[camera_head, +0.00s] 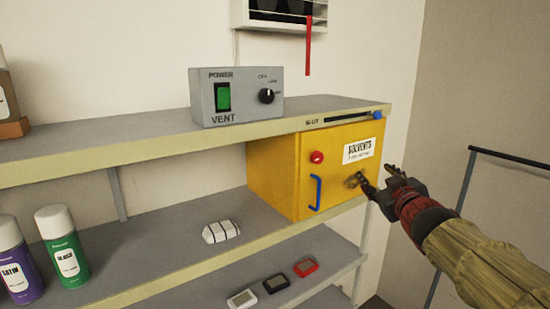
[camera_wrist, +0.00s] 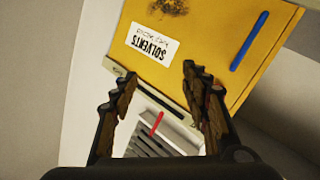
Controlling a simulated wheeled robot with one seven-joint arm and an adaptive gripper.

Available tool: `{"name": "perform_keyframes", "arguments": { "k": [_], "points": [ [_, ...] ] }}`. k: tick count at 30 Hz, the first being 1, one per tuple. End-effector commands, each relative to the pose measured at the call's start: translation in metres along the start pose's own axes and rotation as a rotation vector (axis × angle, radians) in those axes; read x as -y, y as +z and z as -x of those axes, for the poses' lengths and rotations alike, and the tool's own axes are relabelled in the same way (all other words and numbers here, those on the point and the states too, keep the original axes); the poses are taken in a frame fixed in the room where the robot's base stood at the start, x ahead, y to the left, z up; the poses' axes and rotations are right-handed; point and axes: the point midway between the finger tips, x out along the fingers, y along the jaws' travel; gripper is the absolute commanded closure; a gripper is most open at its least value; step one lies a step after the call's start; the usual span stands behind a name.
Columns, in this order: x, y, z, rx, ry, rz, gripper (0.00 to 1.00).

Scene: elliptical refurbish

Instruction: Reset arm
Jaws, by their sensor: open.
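My gripper (camera_head: 377,180) is at the right in the head view, in front of the lower right part of the yellow solvents cabinet (camera_head: 270,175). Its jaws are open with nothing between them; whether a fingertip touches the cabinet door I cannot tell. In the wrist view my gripper (camera_wrist: 160,85) shows both fingers spread apart, with the yellow cabinet (camera_wrist: 215,70) beyond them. The cabinet door looks closed, with a blue handle (camera_head: 312,193), a red round knob (camera_head: 317,157) and a white label (camera_head: 358,150). A dark smudge shows on the door near my fingertips.
A grey vent box (camera_head: 236,97) with a green switch stands on the top shelf (camera_head: 140,128). A blue slider knob (camera_head: 378,115) sits at the shelf's right end. Spray cans (camera_head: 62,246) stand at left. A dark rail (camera_head: 505,157) is at right, close to my arm.

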Motion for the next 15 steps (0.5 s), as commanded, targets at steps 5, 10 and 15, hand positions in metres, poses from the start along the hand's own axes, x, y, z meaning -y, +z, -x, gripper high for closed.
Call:
{"name": "perform_keyframes", "arguments": {
  "k": [5, 10, 15],
  "points": [
    [0.018, 0.118, 0.051, 0.337, 0.064, -0.093, 0.54],
    [0.059, 0.208, 0.117, 0.608, 0.05, -0.18, 0.54],
    [0.118, 0.281, 0.19, 0.834, -0.017, -0.264, 0.54]
  ]
}}
